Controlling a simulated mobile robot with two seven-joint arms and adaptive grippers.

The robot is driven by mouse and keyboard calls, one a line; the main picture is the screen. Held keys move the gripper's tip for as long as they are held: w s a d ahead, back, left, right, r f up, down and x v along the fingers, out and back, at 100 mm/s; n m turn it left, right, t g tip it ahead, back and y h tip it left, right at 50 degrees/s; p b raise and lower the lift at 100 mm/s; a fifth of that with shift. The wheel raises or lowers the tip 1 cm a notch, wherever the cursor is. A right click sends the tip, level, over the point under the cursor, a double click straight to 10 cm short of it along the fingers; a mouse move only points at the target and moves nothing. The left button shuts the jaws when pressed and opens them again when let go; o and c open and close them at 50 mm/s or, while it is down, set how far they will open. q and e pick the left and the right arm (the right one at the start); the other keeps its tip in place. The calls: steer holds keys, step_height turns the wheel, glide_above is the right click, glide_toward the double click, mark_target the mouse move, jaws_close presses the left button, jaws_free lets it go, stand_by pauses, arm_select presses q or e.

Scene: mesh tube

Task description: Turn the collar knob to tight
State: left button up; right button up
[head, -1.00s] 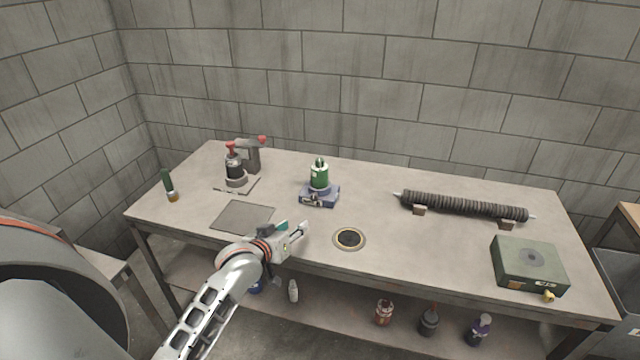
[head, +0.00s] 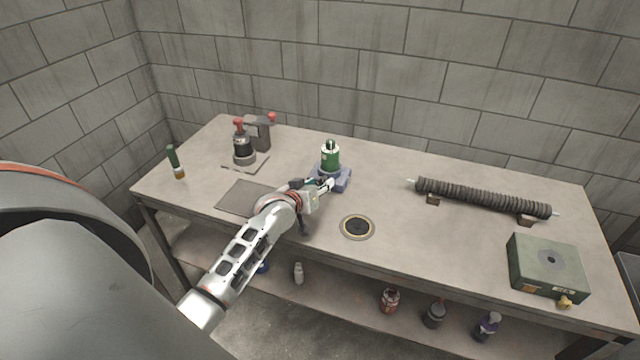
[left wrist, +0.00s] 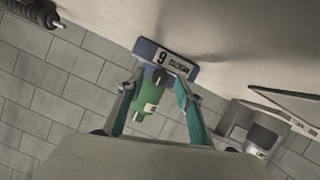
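A green bottle-like device (head: 330,157) stands upright in a blue base (head: 345,180) at the middle of the bench. In the left wrist view the base's front (left wrist: 187,67) carries a white label with a 9, and a small dark knob (left wrist: 160,76) shows beside the label; I cannot read the knob's setting. My left gripper (head: 329,184) is at the front of the base. In the left wrist view its teal-padded fingers (left wrist: 158,83) are apart, one on each side of the knob. I cannot tell if they touch it. My right gripper is out of view.
A red-topped press (head: 243,146) stands at the back left, with a green-handled tool (head: 174,163) left of it. A ringed hole (head: 357,227) lies in front of the base. A ribbed dark tube (head: 482,197) and a green box (head: 547,268) are on the right.

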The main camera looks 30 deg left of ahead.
arm_select(q)
steer(key=shift+w+f, duration=0.15)
steer(key=shift+w, duration=0.2)
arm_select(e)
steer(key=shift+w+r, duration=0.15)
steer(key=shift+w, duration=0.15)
arm_select(q)
jaws_close()
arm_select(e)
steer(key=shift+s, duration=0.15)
